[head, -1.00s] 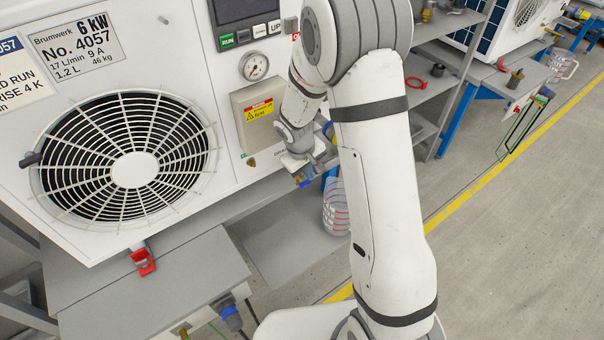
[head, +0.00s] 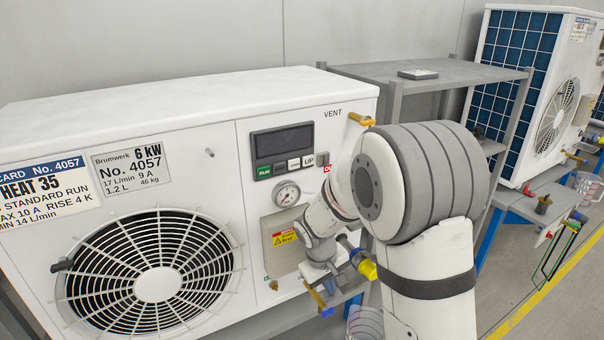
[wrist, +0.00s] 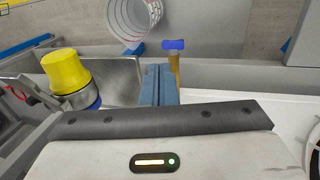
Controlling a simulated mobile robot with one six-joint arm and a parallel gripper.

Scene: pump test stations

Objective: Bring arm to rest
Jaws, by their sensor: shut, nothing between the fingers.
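My arm stretches across the right middle of the head view, its elbow beside the white heat pump unit (head: 100,115). My gripper (head: 330,284) hangs low at the front of the unit, below the yellow warning label (head: 289,237). In the wrist view its blue-grey fingers (wrist: 158,84) are together with nothing between them. A brass valve with a blue handle (wrist: 173,46) is just beyond the fingertips, and contact cannot be told. A yellow-capped fitting (wrist: 66,70) is to the left of the fingers; it also shows in the head view (head: 366,268).
A clear measuring jug (wrist: 131,17) with red marks stands below, partly hidden by my arm in the head view (head: 364,323). A grey shelf (head: 450,70) stands behind my arm. A second unit (head: 515,95) is at the right. Open floor (head: 575,310) shows at lower right.

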